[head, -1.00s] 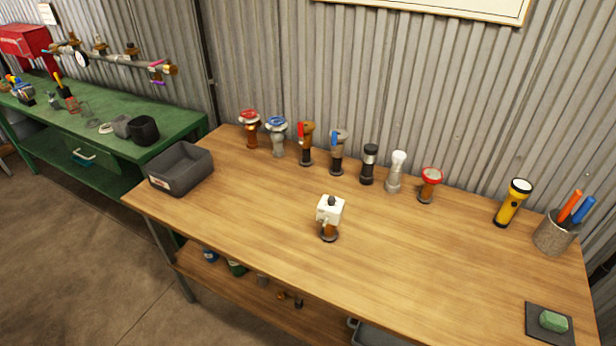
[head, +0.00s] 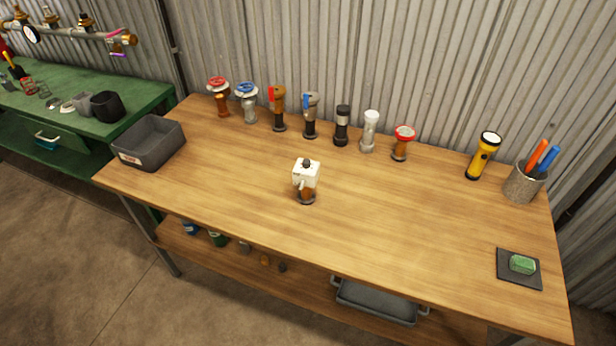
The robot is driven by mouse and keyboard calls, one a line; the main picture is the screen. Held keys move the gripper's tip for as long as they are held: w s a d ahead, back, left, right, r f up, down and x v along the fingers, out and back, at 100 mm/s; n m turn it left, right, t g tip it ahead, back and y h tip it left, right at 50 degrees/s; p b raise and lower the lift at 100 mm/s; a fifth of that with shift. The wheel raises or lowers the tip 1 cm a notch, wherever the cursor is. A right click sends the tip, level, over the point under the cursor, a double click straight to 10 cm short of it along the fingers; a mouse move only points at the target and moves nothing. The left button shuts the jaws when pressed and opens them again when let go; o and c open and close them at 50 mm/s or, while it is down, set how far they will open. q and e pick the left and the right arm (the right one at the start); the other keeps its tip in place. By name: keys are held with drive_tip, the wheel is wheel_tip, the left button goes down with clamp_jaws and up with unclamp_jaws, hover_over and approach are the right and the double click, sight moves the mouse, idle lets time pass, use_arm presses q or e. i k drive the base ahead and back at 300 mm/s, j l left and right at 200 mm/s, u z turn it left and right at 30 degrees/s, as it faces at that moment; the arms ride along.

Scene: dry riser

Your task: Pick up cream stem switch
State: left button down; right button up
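The cream stem switch (head: 306,173) stands upright near the middle of the wooden workbench (head: 420,225). It has a cream, box-like head with a small dark knob on top, and a brown stem on a dark round foot. It stands apart from the other fittings, with bare wood around it. Neither of my grippers shows in the head view.
Several valves and fittings (head: 279,108) stand in a row along the back. A grey bin (head: 150,143) is at the left end. A yellow flashlight (head: 483,156), a pen cup (head: 523,184) and a green block (head: 522,264) on a dark mat are at the right. The front middle is clear.

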sight(306, 198)
drive_tip(key=k+z, duration=0.1)
drive_tip(key=z, duration=0.25)
drive_tip(key=k+z, duration=0.15)
drive_tip(key=z, duration=0.2)
drive_tip(key=k+l+z, duration=0.1)
drive_tip(key=z, duration=0.25)
